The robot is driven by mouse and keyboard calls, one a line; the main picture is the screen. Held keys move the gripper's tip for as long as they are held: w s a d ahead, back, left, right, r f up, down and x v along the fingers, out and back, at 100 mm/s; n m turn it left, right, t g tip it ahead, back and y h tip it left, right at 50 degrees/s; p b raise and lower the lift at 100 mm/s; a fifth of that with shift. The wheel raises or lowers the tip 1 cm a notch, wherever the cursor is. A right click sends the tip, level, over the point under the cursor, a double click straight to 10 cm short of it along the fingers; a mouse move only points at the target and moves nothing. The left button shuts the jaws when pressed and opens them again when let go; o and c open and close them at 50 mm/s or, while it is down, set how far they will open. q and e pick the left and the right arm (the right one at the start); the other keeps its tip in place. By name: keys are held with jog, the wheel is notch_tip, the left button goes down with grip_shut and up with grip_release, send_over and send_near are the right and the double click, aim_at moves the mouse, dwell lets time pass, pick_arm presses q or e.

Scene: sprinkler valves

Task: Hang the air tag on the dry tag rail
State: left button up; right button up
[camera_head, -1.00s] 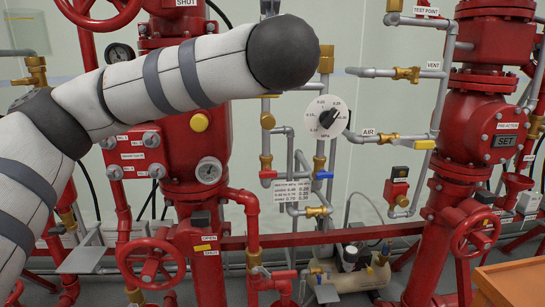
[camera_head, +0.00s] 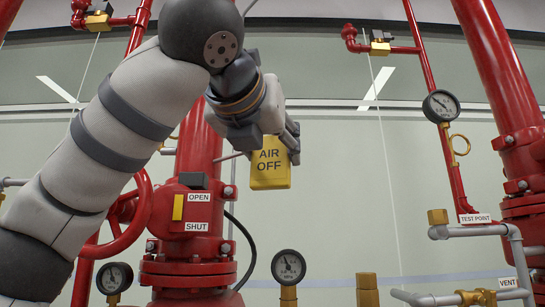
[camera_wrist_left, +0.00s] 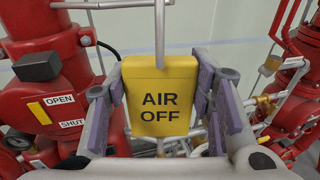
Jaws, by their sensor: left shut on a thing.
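The yellow air tag (camera_head: 270,165), lettered "AIR OFF", is held upright in my left gripper (camera_head: 286,140). In the left wrist view the tag (camera_wrist_left: 161,95) sits between the two purple-padded fingers of my left gripper (camera_wrist_left: 165,100), and its lettering faces the camera. A thin grey rod (camera_wrist_left: 159,30) runs down to the tag's top edge in the left wrist view; I cannot tell whether the tag hangs on it. In the head view the gripper hides part of the tag's top. I cannot make out a labelled dry tag rail. My right gripper is not in view.
A red riser with an OPEN/SHUT indicator (camera_head: 193,207) stands behind and left of the tag. A red handwheel (camera_head: 127,215) is further left. Gauges (camera_head: 289,267) stand below, and another gauge (camera_head: 441,106) is on the right pipework. The wall between is clear.

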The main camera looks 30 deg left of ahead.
pick_arm(q)
jog(key=shift+s+d+r, duration=0.1)
jog(key=shift+s+d, duration=0.05)
jog(key=shift+s, duration=0.25)
jog(key=w+a, duration=0.5)
jog(key=w, duration=0.3)
dwell(0.3)
jog(key=shift+w, duration=0.15)
jog(key=shift+w+a, duration=0.35)
jog(key=shift+w, duration=0.2)
jog(key=shift+w+a, duration=0.1)
jog(key=shift+w+a, duration=0.45)
jog(key=shift+w, duration=0.3)
jog(key=shift+w+f, duration=0.15)
jog(key=shift+f, duration=0.95)
jog(key=shift+f, duration=0.2)
dwell(0.6)
